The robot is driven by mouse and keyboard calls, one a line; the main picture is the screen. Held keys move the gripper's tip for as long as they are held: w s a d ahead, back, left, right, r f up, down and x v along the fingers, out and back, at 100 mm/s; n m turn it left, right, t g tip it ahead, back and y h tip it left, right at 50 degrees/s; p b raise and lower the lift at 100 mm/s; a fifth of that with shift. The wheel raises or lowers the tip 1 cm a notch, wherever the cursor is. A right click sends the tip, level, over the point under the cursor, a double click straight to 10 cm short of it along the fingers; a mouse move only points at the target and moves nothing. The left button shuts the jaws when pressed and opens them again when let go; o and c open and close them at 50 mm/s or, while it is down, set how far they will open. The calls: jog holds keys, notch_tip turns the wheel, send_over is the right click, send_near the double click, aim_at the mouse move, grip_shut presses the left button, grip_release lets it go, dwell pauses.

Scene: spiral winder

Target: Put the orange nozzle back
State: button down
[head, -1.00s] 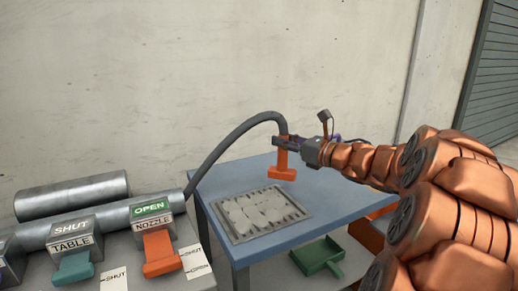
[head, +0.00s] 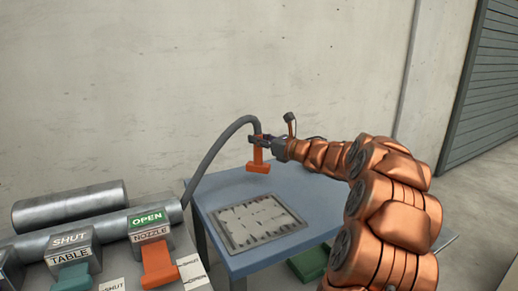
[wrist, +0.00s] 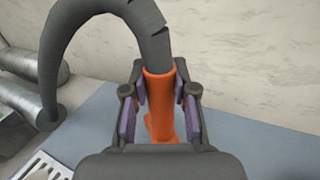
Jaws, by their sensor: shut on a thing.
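The orange nozzle (head: 258,166) hangs upright on a thick grey hose (head: 215,150), above the back of the blue table (head: 325,205). My gripper (head: 257,140) is shut on the nozzle's upper shaft. In the wrist view the nozzle (wrist: 159,100) stands between the purple pads of my gripper (wrist: 159,105), with the hose (wrist: 145,35) curving up and left from its top. The nozzle's wide foot is partly hidden there by my gripper. The nozzle's holder cannot be made out.
A metal grate tray (head: 228,242) with pale scraps lies on the table. At left, a pipe carries an orange NOZZLE lever (head: 158,262) marked OPEN and a teal TABLE lever (head: 73,277) marked SHUT. A green tray (head: 308,262) sits below the table. The table's right side is clear.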

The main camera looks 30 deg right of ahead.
aim_at(261, 149)
notch_tip(261, 149, down, 3)
jog(key=shift+f, duration=0.2)
jog(key=shift+f+b, duration=0.2)
jog(key=shift+b, duration=0.15)
jog(key=c, duration=0.9)
grip_release()
jog(key=shift+r, duration=0.15)
jog(key=shift+r+p, duration=0.2)
jog(key=shift+p, duration=0.35)
jog(key=b+v, duration=0.1)
jog(key=v, duration=1.1)
jog(key=shift+f+b, duration=0.15)
jog(key=shift+b, duration=0.15)
